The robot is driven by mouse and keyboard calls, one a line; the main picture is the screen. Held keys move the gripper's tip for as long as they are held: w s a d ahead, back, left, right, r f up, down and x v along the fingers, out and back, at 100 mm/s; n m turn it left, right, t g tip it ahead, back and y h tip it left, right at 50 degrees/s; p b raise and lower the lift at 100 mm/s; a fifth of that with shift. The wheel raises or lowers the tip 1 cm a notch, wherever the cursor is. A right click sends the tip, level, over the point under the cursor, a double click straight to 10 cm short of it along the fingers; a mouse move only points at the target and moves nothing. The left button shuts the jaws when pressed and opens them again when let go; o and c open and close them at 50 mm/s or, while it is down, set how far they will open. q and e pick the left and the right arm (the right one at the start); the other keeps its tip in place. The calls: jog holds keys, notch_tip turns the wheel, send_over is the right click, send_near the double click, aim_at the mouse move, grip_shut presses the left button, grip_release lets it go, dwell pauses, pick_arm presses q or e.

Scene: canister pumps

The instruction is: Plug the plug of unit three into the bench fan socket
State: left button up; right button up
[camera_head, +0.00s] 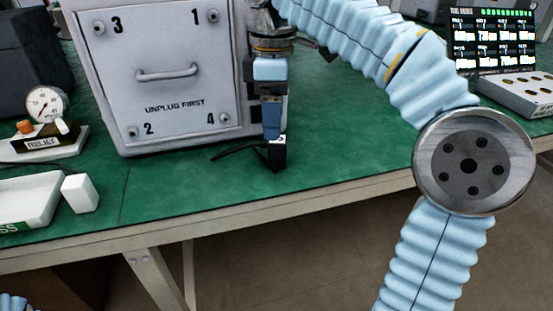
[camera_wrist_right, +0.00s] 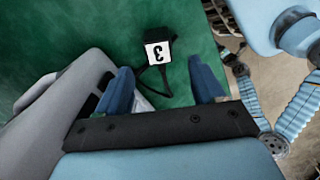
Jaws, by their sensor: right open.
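The plug of unit three (camera_wrist_right: 165,45) is a small black block with a white label marked 3. In the head view the black plug (camera_head: 278,158) is on the green bench, by the front right corner of the grey unit, with a black cable running left from it. My right gripper (camera_head: 272,136) points down just above it. In the right wrist view my right gripper (camera_wrist_right: 163,84) is open, its two blue fingers apart, with the plug beyond the gap between them. I cannot make out the bench fan socket. My left gripper is not in view.
The grey unit (camera_head: 165,75) with an UNPLUG FIRST panel stands close left of my right gripper. A relief gauge (camera_head: 45,105), a white tray (camera_head: 28,200) and a white block (camera_head: 80,193) are at left. A display (camera_head: 492,38) stands at back right. Bench right of the plug is clear.

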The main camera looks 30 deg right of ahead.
aim_at(278, 152)
notch_tip(278, 152, down, 6)
jog(key=shift+d+b, duration=0.1)
jog(key=shift+b, duration=0.8)
jog(key=shift+c, duration=0.5)
jog(key=c, duration=1)
